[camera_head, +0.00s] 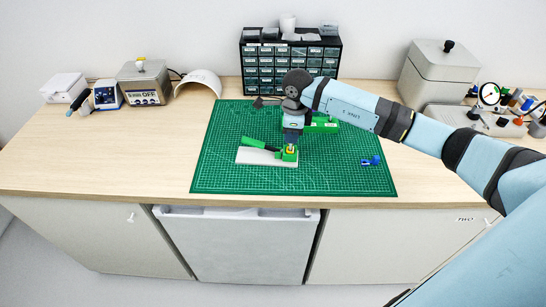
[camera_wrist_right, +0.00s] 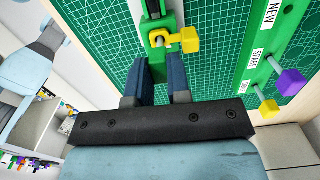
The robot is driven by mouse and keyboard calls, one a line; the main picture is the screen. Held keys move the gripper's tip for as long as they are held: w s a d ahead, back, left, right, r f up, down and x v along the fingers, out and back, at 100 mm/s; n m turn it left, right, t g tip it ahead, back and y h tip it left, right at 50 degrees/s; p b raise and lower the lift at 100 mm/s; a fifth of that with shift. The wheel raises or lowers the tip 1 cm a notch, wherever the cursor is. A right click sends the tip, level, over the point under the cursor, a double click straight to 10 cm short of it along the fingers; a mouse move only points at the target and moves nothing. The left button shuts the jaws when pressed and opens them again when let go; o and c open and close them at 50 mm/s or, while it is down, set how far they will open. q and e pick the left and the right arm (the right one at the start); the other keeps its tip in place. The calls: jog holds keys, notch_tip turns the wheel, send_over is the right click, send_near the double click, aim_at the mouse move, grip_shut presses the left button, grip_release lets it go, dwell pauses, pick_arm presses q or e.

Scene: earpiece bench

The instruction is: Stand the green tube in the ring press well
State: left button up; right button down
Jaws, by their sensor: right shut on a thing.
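My right gripper (camera_head: 290,143) points down at the right end of the ring press. My left gripper is not in view.
A green labelled rack (camera_wrist_right: 254,55) with yellow and purple knobs lies behind the press. A small blue part (camera_head: 371,160) lies on the green cutting mat (camera_head: 340,180) at right. A drawer cabinet (camera_head: 262,71) stands behind. The mat's front is clear.

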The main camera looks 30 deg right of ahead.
jog(key=c, duration=1)
grip_release()
notch_tip(320, 180, up, 14)
jog(key=b, duration=0.2)
jog(key=shift+s+d, duration=0.15)
jog(key=shift+d, duration=0.1)
jog(key=shift+f, duration=0.1)
